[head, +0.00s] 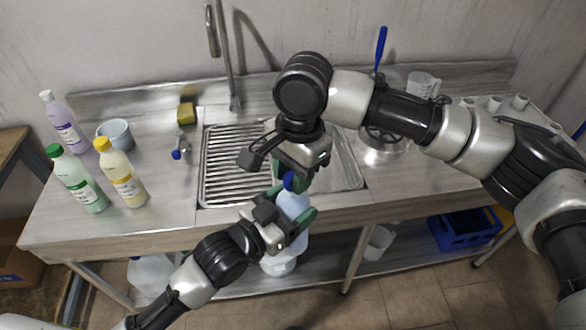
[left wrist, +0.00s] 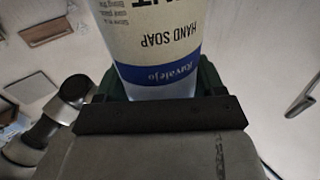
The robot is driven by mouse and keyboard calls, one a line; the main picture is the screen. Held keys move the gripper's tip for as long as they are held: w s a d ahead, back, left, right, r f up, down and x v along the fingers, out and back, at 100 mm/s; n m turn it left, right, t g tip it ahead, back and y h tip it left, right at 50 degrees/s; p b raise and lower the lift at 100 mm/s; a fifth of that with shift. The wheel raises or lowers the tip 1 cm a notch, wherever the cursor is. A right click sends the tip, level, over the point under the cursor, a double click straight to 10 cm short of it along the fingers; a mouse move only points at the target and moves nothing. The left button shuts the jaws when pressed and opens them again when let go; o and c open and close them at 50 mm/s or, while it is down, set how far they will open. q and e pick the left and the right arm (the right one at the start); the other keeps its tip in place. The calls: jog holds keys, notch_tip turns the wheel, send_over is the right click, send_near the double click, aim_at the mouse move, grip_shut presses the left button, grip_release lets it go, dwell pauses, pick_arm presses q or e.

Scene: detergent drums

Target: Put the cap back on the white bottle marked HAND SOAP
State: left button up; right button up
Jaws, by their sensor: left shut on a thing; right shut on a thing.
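The white bottle marked HAND SOAP (head: 293,205) is held in front of the sink by my left gripper (head: 288,226). In the left wrist view the bottle (left wrist: 155,30) shows its HAND SOAP label, upside down in the picture, and the left gripper's green fingers (left wrist: 158,88) are shut around it. My right gripper (head: 290,172) is directly above the bottle and shut on the blue cap (head: 289,181). The cap is at the bottle's top; I cannot tell whether it touches the neck, which is hidden.
Green (head: 78,182), yellow-capped (head: 121,175) and purple (head: 66,127) bottles stand at the counter's left, near a grey bowl (head: 116,133). A sponge (head: 186,113) and small blue item (head: 180,150) lie left of the sink (head: 222,183). A tap (head: 225,55) rises behind; a pot (head: 382,152) is right.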

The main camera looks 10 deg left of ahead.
jog(key=shift+f, duration=0.1)
jog(key=m, duration=0.4)
jog(key=shift+m, duration=0.4)
jog(key=m+t, duration=0.1)
jog(key=m, duration=0.4)
jog(key=o, duration=0.9)
